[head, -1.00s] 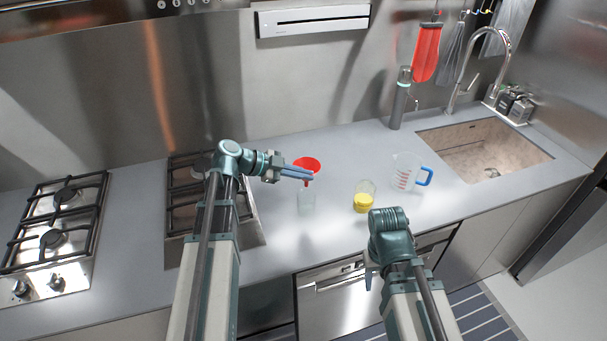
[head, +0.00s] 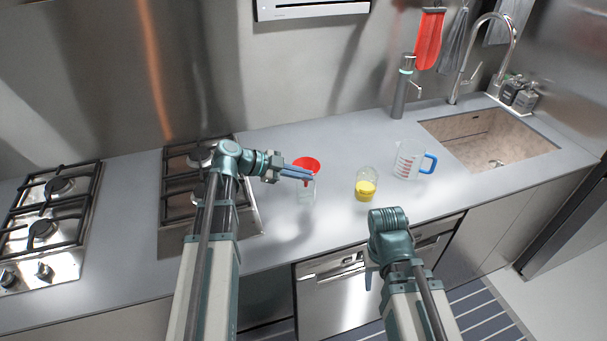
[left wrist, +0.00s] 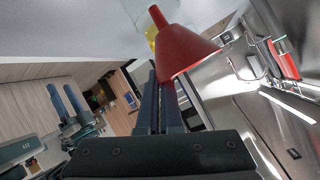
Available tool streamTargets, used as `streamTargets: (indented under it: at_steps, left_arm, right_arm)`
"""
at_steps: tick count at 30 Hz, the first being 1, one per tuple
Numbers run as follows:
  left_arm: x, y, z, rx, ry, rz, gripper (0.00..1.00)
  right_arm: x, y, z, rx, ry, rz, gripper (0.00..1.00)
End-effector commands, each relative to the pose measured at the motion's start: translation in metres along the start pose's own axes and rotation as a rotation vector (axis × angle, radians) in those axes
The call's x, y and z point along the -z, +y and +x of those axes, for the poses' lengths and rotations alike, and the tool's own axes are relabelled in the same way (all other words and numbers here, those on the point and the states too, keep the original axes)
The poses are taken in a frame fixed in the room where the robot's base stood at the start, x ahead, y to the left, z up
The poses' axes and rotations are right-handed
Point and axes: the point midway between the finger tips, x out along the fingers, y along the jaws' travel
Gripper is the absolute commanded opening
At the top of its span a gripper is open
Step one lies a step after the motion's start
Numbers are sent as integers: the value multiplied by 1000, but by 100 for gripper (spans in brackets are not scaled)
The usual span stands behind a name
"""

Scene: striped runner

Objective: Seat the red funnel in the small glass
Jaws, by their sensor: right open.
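My left gripper (head: 298,173) is shut on the funnel's side, fingers roughly level.
A measuring cup with a blue handle (head: 411,160) stands further right, before the sink (head: 490,140). Gas hobs (head: 45,215) are at left.

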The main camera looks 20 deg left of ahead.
Motion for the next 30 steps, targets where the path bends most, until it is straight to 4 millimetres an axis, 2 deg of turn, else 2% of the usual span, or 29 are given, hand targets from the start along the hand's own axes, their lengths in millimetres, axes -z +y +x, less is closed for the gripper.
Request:
streamTargets:
  at_steps: [15, 30]
  left_arm:
    - [-25, 14, 14, 0, 0, 0, 0]
    - [-28, 15, 16, 0, 0, 0, 0]
  right_arm:
    - [2, -3, 32, 0, 0, 0, 50]
    - [2, -3, 36, 0, 0, 0, 50]
